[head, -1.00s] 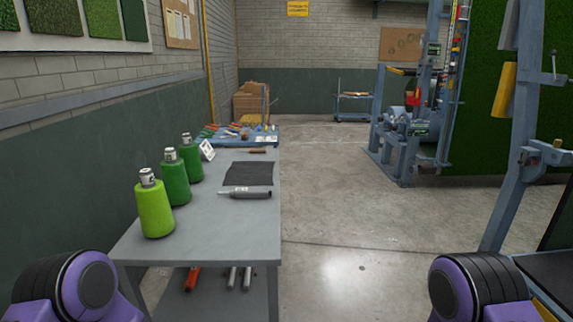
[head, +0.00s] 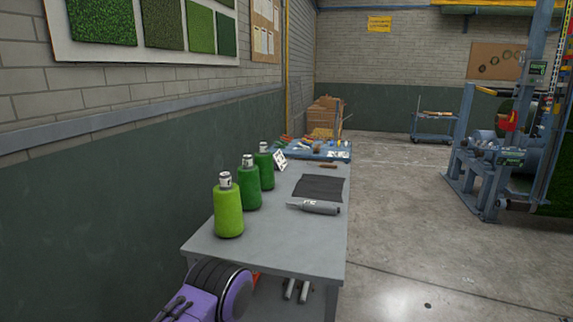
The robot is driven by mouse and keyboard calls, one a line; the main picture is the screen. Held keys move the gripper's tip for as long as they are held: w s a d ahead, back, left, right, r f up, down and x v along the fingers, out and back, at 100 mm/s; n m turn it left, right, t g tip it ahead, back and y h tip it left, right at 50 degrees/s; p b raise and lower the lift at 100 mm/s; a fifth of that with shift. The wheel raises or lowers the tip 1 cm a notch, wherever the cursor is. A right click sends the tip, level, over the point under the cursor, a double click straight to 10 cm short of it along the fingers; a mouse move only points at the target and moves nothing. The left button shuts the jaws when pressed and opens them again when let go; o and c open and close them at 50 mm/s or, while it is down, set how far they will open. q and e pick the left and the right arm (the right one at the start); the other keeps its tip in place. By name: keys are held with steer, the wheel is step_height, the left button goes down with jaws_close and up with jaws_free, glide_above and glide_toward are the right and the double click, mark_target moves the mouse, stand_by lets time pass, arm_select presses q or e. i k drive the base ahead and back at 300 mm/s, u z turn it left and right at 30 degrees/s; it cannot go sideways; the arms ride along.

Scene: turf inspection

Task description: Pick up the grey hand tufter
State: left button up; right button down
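The grey hand tufter (head: 314,207) lies on the grey workbench (head: 275,245), near its right edge and just in front of a dark mat (head: 319,188). Its thicker dark body points right and its thin end points left. Nothing touches it from above. A purple and black part of my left arm shows at the bottom left of the head view, in front of the bench's near end. Neither gripper is in the picture.
A light green yarn cone (head: 228,209) and two darker green cones stand along the bench's left side. A blue tray (head: 325,150) with tools sits at the far end. Open floor (head: 410,250) lies right of the bench. A blue machine frame (head: 485,170) stands further right.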

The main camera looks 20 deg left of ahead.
mark_target(308, 206)
steer(key=z, duration=1)
steer(key=i, duration=4.6)
steer(key=u, duration=4.35)
